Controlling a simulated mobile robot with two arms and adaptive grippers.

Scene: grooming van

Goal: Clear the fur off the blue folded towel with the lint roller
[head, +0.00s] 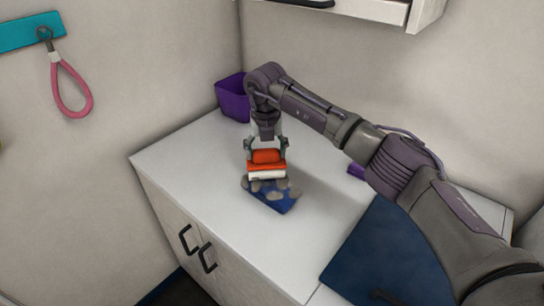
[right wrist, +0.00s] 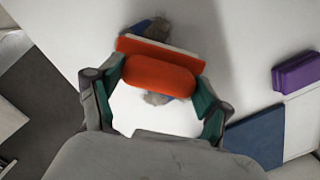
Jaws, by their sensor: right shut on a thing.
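The blue folded towel (head: 277,204) lies on the white counter, with several grey-brown fur tufts on it (head: 280,184). My right gripper (head: 267,150) comes down over the towel, shut on the orange handle of the lint roller (head: 266,168). The roller's pale part (head: 266,175) is low over the far side of the towel; I cannot tell whether it touches. In the right wrist view the lint roller (right wrist: 158,73) sits between the fingers and hides most of the towel (right wrist: 139,28). A fur tuft (right wrist: 158,28) shows beyond it. My left gripper is out of view.
A purple bin (head: 231,98) stands at the counter's back corner. A small purple object (head: 356,170) lies to the right, partly behind my right arm. A dark blue mat (head: 375,250) covers the front right. The counter left of the towel is clear.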

